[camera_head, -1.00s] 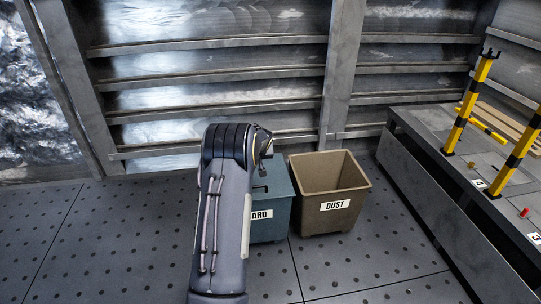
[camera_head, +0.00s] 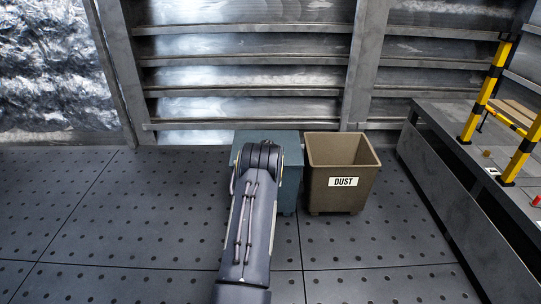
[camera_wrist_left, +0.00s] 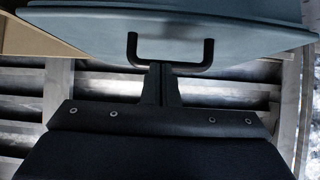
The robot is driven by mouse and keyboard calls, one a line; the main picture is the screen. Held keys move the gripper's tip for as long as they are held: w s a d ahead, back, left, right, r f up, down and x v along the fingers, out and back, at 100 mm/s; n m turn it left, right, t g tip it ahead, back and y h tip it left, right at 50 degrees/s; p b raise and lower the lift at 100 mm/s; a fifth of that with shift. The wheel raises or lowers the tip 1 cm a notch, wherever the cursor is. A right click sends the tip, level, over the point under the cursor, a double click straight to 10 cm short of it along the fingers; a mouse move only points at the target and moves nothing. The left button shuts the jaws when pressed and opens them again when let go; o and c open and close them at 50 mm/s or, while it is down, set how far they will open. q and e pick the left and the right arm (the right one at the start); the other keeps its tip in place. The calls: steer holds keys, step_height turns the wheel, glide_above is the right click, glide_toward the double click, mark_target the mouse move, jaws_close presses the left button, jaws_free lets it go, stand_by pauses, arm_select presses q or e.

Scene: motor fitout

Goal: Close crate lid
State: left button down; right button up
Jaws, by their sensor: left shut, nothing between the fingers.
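The teal crate (camera_head: 291,190) stands on the floor against the louvred wall, mostly hidden behind my left arm in the head view. A flat teal lid (camera_head: 268,137) shows at its top; I cannot tell whether it sits fully down. In the left wrist view the teal lid (camera_wrist_left: 225,22) fills the top, with a black U-shaped handle (camera_wrist_left: 133,48) on it. My left gripper (camera_wrist_left: 162,68) is shut and empty, its fingertips at the handle's crossbar; whether they touch it is unclear. In the head view my own arm hides this gripper. My right gripper is not in view.
An open brown crate labelled DUST (camera_head: 325,184) stands close to the right of the teal crate. A grey bench (camera_head: 455,180) with yellow-black posts (camera_head: 488,85) is further right. The perforated floor (camera_head: 130,220) at left and in front is clear.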

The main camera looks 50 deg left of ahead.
arm_select(q)
steer(key=shift+s+d+f, duration=0.1)
steer(key=shift+s+f, duration=0.1)
steer(key=shift+f, duration=0.4)
steer(key=shift+s+d+f, duration=0.1)
steer(key=shift+s+f, duration=0.05)
steer(key=shift+f, duration=0.4)
step_height(320, 180, up, 6)
steer(key=shift+w+f+p, duration=0.1)
steer(key=shift+p, duration=1)
steer(key=s+d+f+p, duration=0.2)
steer(key=s+d+f, duration=0.2)
steer(key=d, duration=0.3)
steer(key=shift+s+f, duration=0.4)
steer(key=shift+s, duration=0.3)
steer(key=shift+r, duration=0.1)
